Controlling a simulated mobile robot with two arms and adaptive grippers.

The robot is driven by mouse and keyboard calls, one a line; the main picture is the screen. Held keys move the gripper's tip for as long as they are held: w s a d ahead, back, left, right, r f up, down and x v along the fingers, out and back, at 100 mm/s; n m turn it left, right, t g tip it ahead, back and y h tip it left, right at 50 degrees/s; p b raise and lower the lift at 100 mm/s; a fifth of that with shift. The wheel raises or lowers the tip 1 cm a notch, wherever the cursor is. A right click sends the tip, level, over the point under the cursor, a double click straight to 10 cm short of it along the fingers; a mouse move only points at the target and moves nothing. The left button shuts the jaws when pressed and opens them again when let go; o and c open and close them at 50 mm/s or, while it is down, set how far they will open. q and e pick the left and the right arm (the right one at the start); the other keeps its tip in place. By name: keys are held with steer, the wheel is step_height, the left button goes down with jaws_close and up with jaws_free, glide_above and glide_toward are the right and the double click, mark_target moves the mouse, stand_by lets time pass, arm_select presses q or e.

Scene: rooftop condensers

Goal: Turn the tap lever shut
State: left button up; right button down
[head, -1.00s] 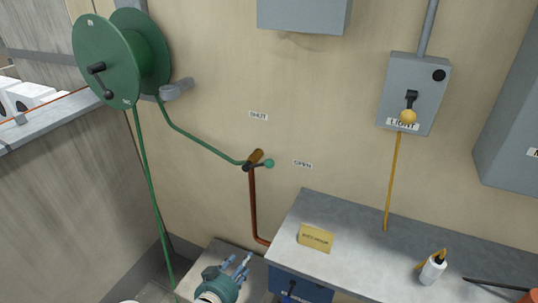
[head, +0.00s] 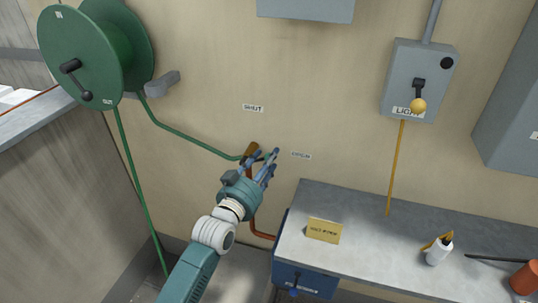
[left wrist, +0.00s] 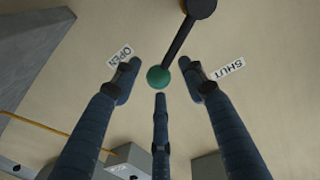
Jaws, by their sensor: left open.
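The brass tap (head: 252,148) sits on the wall at the top of a copper pipe, with the green hose joined to it. Its black lever (left wrist: 178,42) ends in a green knob (left wrist: 158,77); in the head view the lever is mostly hidden by my fingers. The lever points toward the OPEN label (head: 301,156), with the SHUT label (head: 252,107) higher up. My left gripper (head: 266,156) is open at the tap, its three fingers spread around the knob in the left wrist view; I cannot tell whether they touch it. My right gripper is not in view.
A green hose reel (head: 95,50) hangs at upper left. A grey bench (head: 370,245) stands right of the tap, with a yellow card (head: 323,230) and a white bottle (head: 438,250). A light switch box (head: 418,75) is on the wall. The wall around the labels is clear.

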arm_select(q)
steer(key=shift+x, duration=0.8)
steer(key=shift+w+d, duration=0.1)
jaws_close()
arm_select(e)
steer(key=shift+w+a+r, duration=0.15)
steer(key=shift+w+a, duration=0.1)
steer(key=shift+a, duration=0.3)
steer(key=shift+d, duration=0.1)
